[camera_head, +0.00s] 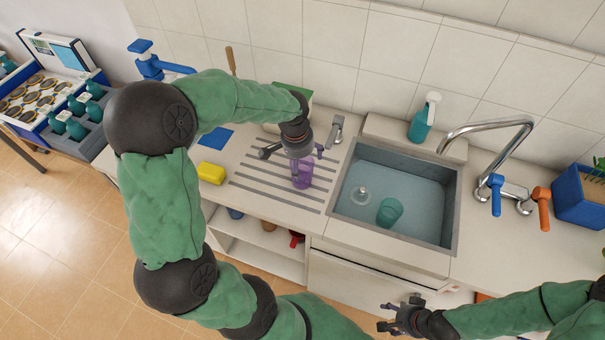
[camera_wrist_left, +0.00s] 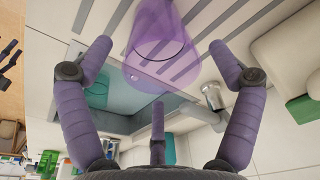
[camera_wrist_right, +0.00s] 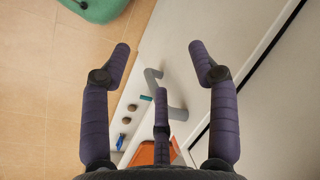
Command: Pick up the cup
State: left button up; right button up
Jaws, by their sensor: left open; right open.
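A purple see-through cup (camera_head: 303,174) stands on the grooved draining area left of the sink. My left gripper (camera_head: 298,160) is right above and around it in the head view, partly covering it. In the left wrist view the cup (camera_wrist_left: 165,50) shows between and beyond the spread fingers of my left gripper (camera_wrist_left: 152,62), which is open. I cannot tell whether any finger touches the cup. My right gripper (camera_head: 390,318) is open and empty, low in front of the counter; its spread fingers (camera_wrist_right: 160,55) also show in the right wrist view.
The sink (camera_head: 345,207) holds a green cup (camera_head: 389,212) and a clear glass item (camera_head: 361,194). A yellow sponge (camera_head: 211,173) and a blue cloth (camera_head: 217,138) lie left of the drainer. A soap bottle (camera_head: 423,118) and curved faucet (camera_head: 490,135) stand behind the sink.

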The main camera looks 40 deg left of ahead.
aim_at(303, 169)
pick_arm(q)
jog(key=f, duration=0.1)
jog(key=f+b, duration=0.1)
jog(key=f, duration=0.3)
jog(key=shift+w+f+b, duration=0.1)
jog(key=shift+w+b, duration=0.25)
jog(key=c, duration=1)
